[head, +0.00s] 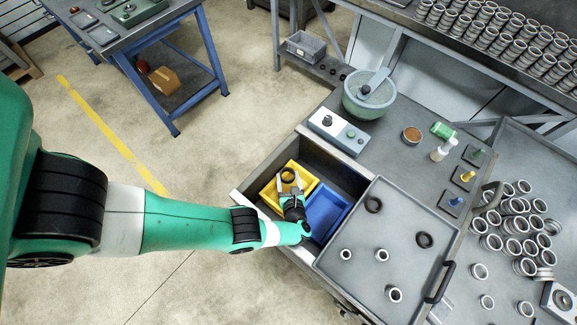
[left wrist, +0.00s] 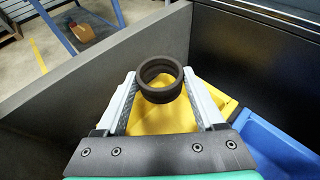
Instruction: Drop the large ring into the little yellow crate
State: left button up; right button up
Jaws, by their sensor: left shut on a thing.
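My left gripper (head: 289,184) is shut on the large ring (head: 287,176), a dark, wide ring. In the left wrist view the ring (left wrist: 160,80) sits between the two fingertips. The little yellow crate (head: 270,193) stands inside the open drawer. In the left wrist view, the crate's yellow inside (left wrist: 152,121) shows below and behind the ring. The ring appears to be over the crate; its exact height above the bottom is hard to tell. My right gripper is not in view.
A blue crate (head: 327,211) stands right beside the yellow one. The drawer walls (head: 262,172) rise around both. A grey tray (head: 380,222) with several rings lies to the right. A green-grey bowl (head: 368,104) and a control box (head: 337,131) stand on the bench behind.

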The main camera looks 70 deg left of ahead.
pick_arm(q)
jog(key=shift+f, duration=0.65)
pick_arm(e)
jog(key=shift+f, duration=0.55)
pick_arm(q)
jog(key=o, duration=1.6)
jog(key=shift+c, duration=0.2)
jog(key=shift+d+r, duration=0.2)
jog(key=p+v, duration=0.2)
jog(key=v, duration=0.5)
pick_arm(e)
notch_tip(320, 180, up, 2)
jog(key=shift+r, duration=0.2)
